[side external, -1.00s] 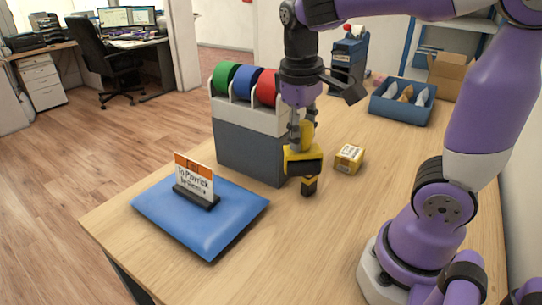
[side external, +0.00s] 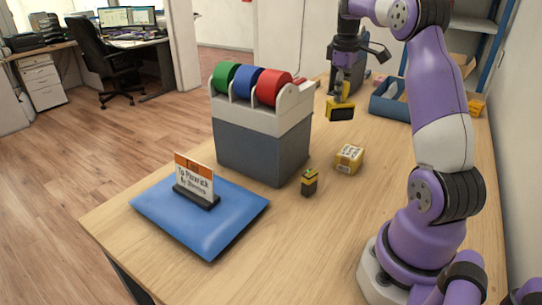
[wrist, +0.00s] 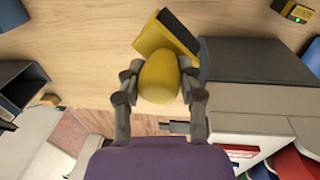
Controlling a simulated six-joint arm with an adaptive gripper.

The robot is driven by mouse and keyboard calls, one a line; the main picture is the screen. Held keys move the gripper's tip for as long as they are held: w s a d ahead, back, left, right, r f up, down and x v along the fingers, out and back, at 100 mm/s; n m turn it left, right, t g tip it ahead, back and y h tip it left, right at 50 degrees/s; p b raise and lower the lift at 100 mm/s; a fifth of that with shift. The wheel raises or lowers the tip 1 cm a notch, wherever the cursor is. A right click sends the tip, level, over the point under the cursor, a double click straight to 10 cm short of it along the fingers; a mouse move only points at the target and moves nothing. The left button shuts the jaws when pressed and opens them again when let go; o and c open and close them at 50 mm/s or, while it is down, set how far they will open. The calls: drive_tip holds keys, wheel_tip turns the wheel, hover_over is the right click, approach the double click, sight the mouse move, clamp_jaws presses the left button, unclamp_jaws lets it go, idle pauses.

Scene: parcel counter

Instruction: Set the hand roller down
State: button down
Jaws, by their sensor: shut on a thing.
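The hand roller (side external: 340,112) has a yellow body and a black end. My gripper (side external: 341,94) is shut on it and holds it above the back part of the counter, to the right of the tape dispenser. In the wrist view, my gripper's fingers (wrist: 160,85) close on both sides of the roller's yellow rounded handle (wrist: 159,78). Its dark head (wrist: 180,31) points away from the gripper, over bare wood. The counter (side external: 250,265) is light wood.
A grey dispenser (side external: 262,145) holds green, blue and red rolls. A small black-and-yellow device (side external: 309,182) and a yellow box (side external: 349,159) stand in front. A blue parcel (side external: 163,226) bears a sign card (side external: 194,178). A blue bin (side external: 390,106) is at the back right.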

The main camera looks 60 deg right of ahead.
drive_tip(key=shift+s+d+f, duration=1.1)
drive_tip(key=shift+d+f, duration=0.6)
drive_tip(key=shift+f, duration=0.1)
drive_tip(key=shift+s+d+f, duration=1.05)
drive_tip(key=shift+d+f, duration=0.65)
drive_tip(key=shift+f, duration=0.15)
drive_tip(key=shift+s+d+f, duration=1.1)
drive_tip(key=shift+d+f, duration=0.6)
drive_tip(key=shift+f, duration=0.1)
drive_tip(key=shift+f, duration=0.2)
drive_tip(key=shift+a+f, duration=0.1)
drive_tip(key=shift+f, duration=0.4)
drive_tip(key=shift+c, duration=2.2)
unclamp_jaws()
drive_tip(key=shift+r, duration=0.1)
